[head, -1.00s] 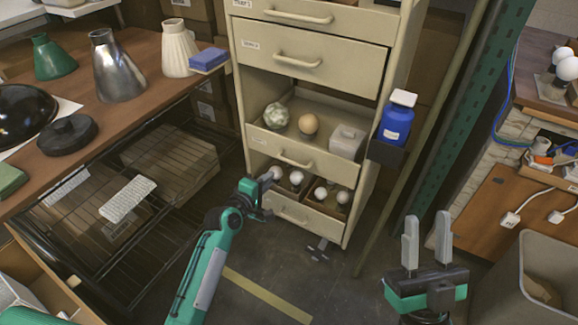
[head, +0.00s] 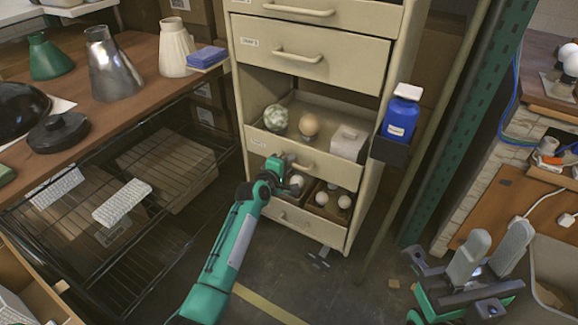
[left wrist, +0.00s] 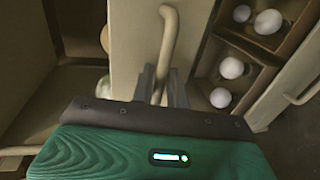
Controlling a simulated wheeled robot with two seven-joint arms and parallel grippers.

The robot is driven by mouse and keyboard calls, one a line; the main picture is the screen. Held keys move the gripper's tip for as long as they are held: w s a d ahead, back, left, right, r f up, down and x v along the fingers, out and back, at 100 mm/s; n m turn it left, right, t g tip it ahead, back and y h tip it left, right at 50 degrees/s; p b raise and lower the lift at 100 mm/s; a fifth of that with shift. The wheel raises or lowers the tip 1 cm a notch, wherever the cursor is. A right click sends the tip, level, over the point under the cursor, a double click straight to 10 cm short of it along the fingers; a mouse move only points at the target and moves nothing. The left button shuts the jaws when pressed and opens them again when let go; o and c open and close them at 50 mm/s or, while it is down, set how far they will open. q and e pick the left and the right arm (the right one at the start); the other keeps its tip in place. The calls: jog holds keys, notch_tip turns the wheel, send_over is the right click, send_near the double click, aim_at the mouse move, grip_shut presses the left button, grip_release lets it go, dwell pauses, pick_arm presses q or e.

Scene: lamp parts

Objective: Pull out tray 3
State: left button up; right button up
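The cabinet (head: 348,225) has several drawers. The third one down, which I take for tray 3 (head: 262,147), has a low front with a bar handle (head: 309,166); its label is too small to read. It holds a marbled globe (head: 276,118), a tan globe (head: 308,125) and a white box-like part (head: 348,144). My left gripper (head: 291,171) is at this handle. In the left wrist view, the handle (left wrist: 168,45) passes between the spread fingers (left wrist: 162,88), with no clear grip. My right gripper (head: 489,258) is open and empty at the lower right.
Below is a drawer of white bulbs (head: 344,201). A blue bottle (head: 400,118) stands in a holder on the cabinet's right side. A wire rack (head: 160,215) is to the left, a grey bin (head: 565,258) to the right. The floor before the cabinet is mostly open.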

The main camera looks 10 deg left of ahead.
pick_arm(q)
grip_shut()
dwell(0.3)
